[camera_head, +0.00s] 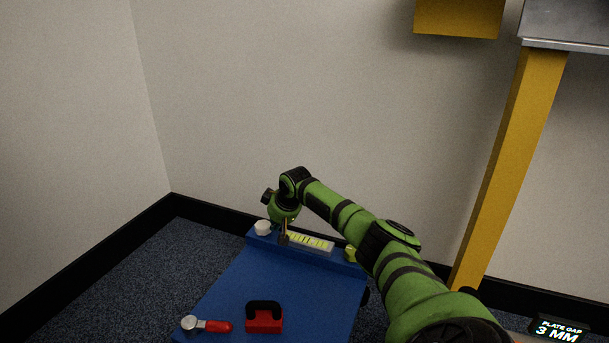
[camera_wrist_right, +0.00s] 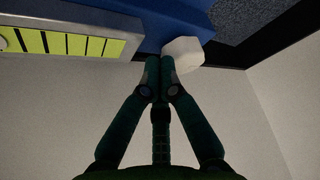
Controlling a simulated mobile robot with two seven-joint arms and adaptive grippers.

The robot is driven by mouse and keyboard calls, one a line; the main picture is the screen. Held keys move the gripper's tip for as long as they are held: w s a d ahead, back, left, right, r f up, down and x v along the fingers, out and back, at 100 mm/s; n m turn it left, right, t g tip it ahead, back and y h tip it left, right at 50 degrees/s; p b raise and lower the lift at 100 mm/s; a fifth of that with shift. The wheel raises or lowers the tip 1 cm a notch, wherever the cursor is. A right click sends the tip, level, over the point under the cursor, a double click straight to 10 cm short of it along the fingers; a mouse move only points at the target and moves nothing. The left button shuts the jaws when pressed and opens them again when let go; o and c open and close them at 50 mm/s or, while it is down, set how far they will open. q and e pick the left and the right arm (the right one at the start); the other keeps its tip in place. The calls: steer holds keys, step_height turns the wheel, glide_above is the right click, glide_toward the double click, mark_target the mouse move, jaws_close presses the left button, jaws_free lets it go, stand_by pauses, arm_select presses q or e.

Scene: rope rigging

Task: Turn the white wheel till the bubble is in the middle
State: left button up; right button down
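The white wheel (camera_head: 262,228) sits at the far left corner of the blue surface. It also shows in the right wrist view (camera_wrist_right: 184,53), just beyond and to the right of my fingertips. The level vial (camera_head: 310,241), a yellow-green strip with black marks, lies right of the wheel; it shows partly in the wrist view (camera_wrist_right: 75,43). I cannot make out the bubble. My right gripper (camera_head: 284,239) points down between wheel and vial. In the wrist view its fingertips (camera_wrist_right: 160,64) are together with nothing between them. Whether they touch the wheel is unclear. My left gripper is out of view.
A yellow-green knob (camera_head: 350,254) stands at the vial's right end. A red-handled round tool (camera_head: 208,325) and a red block with black handle (camera_head: 264,320) lie on the blue surface (camera_head: 250,282). A yellow post (camera_head: 510,160) stands right. A sign (camera_head: 558,330) reads "PLATE GAP 3 MM".

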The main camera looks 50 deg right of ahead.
steer(key=shift+f, duration=0.5)
steer(key=shift+w+a+r, duration=0.1)
steer(key=shift+w, duration=0.35)
stand_by(0.6)
